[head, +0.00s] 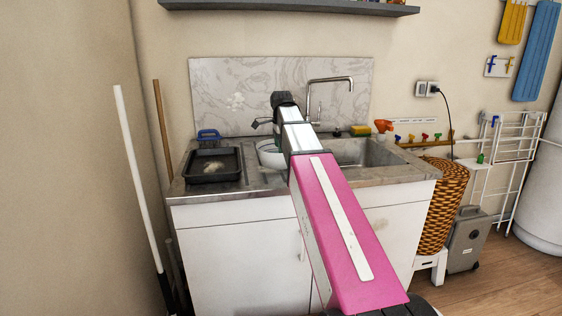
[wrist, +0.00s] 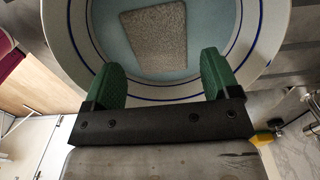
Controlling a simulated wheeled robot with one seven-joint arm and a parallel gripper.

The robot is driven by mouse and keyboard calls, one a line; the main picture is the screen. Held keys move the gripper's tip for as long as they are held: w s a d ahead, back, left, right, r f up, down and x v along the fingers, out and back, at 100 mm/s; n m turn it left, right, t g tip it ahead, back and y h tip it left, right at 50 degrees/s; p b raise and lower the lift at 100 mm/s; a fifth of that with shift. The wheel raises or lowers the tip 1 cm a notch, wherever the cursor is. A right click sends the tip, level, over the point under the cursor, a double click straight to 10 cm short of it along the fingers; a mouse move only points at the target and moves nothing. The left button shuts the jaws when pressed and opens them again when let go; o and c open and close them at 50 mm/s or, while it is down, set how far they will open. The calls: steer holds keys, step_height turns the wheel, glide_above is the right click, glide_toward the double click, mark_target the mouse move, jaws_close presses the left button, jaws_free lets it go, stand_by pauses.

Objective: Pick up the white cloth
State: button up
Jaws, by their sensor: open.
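A round white bowl with blue rings (wrist: 262,45) fills the upper part of the wrist view. A flat, speckled grey-beige piece (wrist: 145,38) with straight edges lies inside it on the pale blue bottom; it may be the white cloth, but I cannot tell its material. My gripper (wrist: 162,66) is open, with its two green fingers apart over the bowl and nothing between them. In the head view the bowl (head: 268,155) stands on the counter left of the sink, partly hidden by my arm.
A black tray (head: 190,179) with a pale lump in it sits on the counter's left, a blue-handled item (head: 208,135) behind it. The sink (head: 372,153), faucet (head: 331,82), yellow sponge (head: 360,130) and orange spray bottle (head: 383,127) are to the right. A shelf (head: 290,6) hangs above.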

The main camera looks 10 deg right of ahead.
steer(key=shift+a+f, duration=0.1)
steer(key=shift+f, duration=2.3)
steer(key=c, duration=0.7)
steer(key=shift+r, duration=0.2)
